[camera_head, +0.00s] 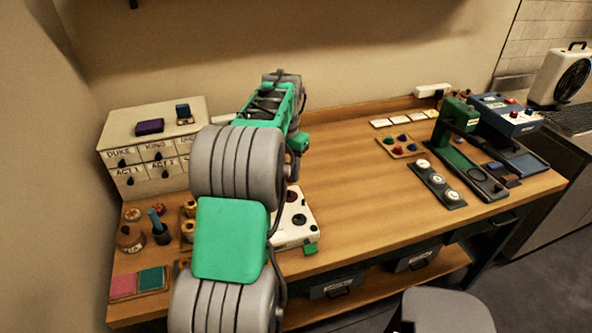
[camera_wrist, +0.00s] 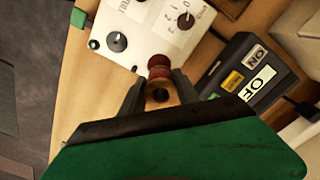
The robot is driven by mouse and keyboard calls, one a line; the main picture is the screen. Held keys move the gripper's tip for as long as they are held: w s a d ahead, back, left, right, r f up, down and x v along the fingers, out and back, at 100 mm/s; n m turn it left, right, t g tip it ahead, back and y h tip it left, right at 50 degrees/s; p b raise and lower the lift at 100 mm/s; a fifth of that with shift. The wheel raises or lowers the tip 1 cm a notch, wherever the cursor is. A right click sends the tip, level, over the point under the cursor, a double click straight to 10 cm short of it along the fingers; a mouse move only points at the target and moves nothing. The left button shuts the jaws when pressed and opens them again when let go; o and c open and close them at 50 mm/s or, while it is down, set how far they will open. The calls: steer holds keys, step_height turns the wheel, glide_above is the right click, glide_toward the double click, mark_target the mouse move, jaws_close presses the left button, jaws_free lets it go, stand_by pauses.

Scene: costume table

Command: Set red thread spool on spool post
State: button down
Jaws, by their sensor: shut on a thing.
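In the wrist view, my gripper (camera_wrist: 159,88) is shut on the red thread spool (camera_wrist: 160,72), a small wooden spool with dark red winding. The spool sits between the two dark fingertips, beside the edge of a white control box (camera_wrist: 140,52). I cannot tell whether it touches anything below. The white box (camera_head: 310,219) shows partly to the right of my arm.
A black switch box (camera_wrist: 245,78) with an ON/OFF label stands right of the spool. A drawer cabinet (camera_head: 152,112) stands at the left. The table's middle (camera_head: 345,175) is clear.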

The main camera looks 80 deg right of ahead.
mark_target(289, 192)
steer(key=f+b, duration=0.3)
steer(key=f, duration=0.2)
steer(key=shift+s+f+b, duration=0.15)
steer(key=shift+s+b, duration=0.05)
steer(key=shift+b, duration=0.1)
steer(key=shift+p, duration=0.4)
stand_by(0.6)
steer(key=shift+f+b, duration=0.4)
steer(key=shift+f, duration=0.2)
stand_by(0.3)
steer(key=c, duration=1.2)
jaws_free()
step_height(289, 192, up, 11)
steer(key=p, duration=0.8)
steer(key=shift+w+r, duration=0.1)
steer(key=shift+w, duration=0.05)
